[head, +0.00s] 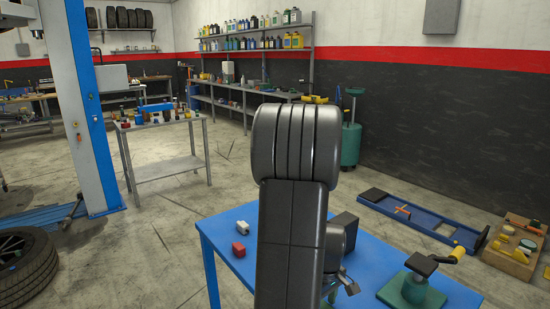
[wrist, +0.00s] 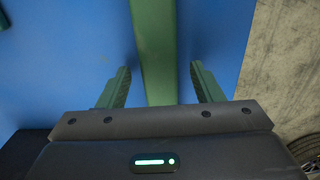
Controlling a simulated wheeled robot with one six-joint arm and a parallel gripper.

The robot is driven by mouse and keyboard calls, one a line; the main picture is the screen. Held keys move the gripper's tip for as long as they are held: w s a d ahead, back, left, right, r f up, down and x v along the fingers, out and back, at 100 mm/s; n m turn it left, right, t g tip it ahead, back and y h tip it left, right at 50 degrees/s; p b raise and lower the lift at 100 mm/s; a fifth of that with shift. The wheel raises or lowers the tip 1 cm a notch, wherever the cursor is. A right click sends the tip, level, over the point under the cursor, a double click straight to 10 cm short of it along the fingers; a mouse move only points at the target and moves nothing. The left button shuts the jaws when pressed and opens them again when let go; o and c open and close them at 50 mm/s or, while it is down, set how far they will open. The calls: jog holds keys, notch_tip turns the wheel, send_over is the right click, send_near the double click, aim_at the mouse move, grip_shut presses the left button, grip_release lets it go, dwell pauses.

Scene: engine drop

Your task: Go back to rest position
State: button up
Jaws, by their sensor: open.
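My gripper (wrist: 160,66) is open in the wrist view, one finger on each side of a long green bar (wrist: 155,40). Gaps show between the bar and both fingers. The bar runs up out of the top of that view, and its lower end is hidden behind the gripper body. Blue tabletop lies behind it. In the head view my dark arm stands in front of the blue table (head: 228,262) and hides its middle. My fingertips cannot be made out clearly there.
On the blue table are a red block (head: 239,249), a white block (head: 243,228) and a green stand with a black top (head: 414,288). A blue frame (head: 425,222) and a wooden tray (head: 515,262) lie on the floor at right. A tire (head: 25,268) lies at left.

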jog(key=shift+f, duration=0.25)
notch_tip(320, 180, up, 13)
notch_tip(320, 180, down, 13)
jog(key=shift+f, duration=0.1)
notch_tip(320, 180, up, 6)
jog(key=p, duration=0.4)
jog(key=shift+f, duration=0.1)
jog(key=w+a+m, duration=0.2)
jog(key=w+a, duration=0.1)
jog(key=w+a+f+m+p, duration=0.1)
jog(key=w+a, duration=0.1)
jog(key=a, duration=0.1)
jog(key=w+a+f+m+p, duration=0.1)
jog(key=w+a+m, duration=0.1)
jog(key=w, duration=0.1)
jog(key=shift+w+a+f+m, duration=0.15)
jog(key=shift+w+a+m, duration=0.15)
jog(key=shift+w+a, duration=0.1)
jog(key=shift+w+a+f+m, duration=0.15)
jog(key=shift+w+a+m, duration=0.15)
jog(key=shift+a, duration=0.2)
jog(key=shift+s, duration=0.1)
